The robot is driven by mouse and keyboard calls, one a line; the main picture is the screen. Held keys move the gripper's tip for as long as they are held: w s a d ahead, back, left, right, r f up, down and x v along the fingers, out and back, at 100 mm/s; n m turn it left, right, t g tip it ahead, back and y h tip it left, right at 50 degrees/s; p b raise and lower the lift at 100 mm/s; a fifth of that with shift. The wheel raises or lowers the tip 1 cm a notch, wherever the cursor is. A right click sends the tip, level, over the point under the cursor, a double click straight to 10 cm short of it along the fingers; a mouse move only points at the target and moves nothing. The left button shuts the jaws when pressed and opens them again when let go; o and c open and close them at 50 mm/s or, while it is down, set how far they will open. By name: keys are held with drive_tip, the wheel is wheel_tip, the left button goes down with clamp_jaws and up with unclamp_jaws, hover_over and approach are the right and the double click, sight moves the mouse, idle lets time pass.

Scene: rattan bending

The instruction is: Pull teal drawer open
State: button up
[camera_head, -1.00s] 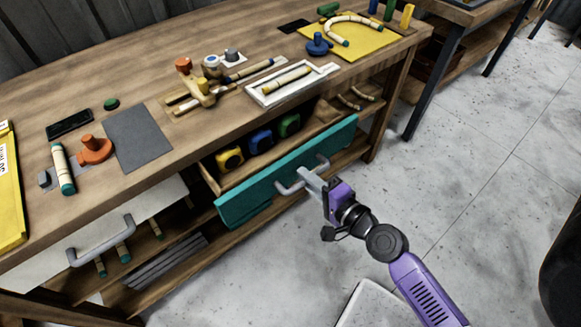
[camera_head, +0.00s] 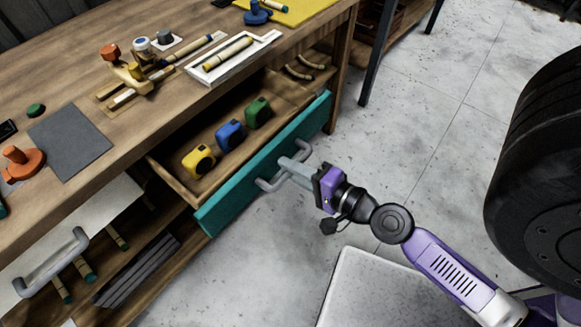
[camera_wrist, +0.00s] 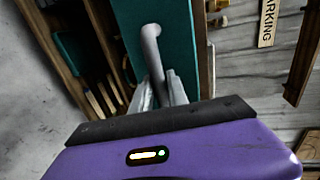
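The teal drawer (camera_head: 225,205) stands pulled out from under the workbench, and its wooden inside shows. Its grey bar handle (camera_head: 270,184) is on the teal front. My gripper (camera_head: 286,165) is at the handle, its fingers on either side of the bar and shut on it. The wrist view shows the handle (camera_wrist: 151,45) running down between the two fingers (camera_wrist: 160,92), with the teal front (camera_wrist: 178,45) behind. The fingers hide part of the bar.
Yellow (camera_head: 198,160), blue (camera_head: 229,135) and green (camera_head: 258,112) tape measures lie in the drawer. A white drawer with a grey handle (camera_head: 50,266) is at left. A lower shelf holds grey bars (camera_head: 138,272).

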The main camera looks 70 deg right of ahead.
drive_tip(key=shift+o, duration=1.3)
drive_tip(key=b+v, duration=0.5)
drive_tip(key=v, duration=0.2)
drive_tip(key=shift+s, duration=0.35)
drive_tip(key=shift+a, duration=0.15)
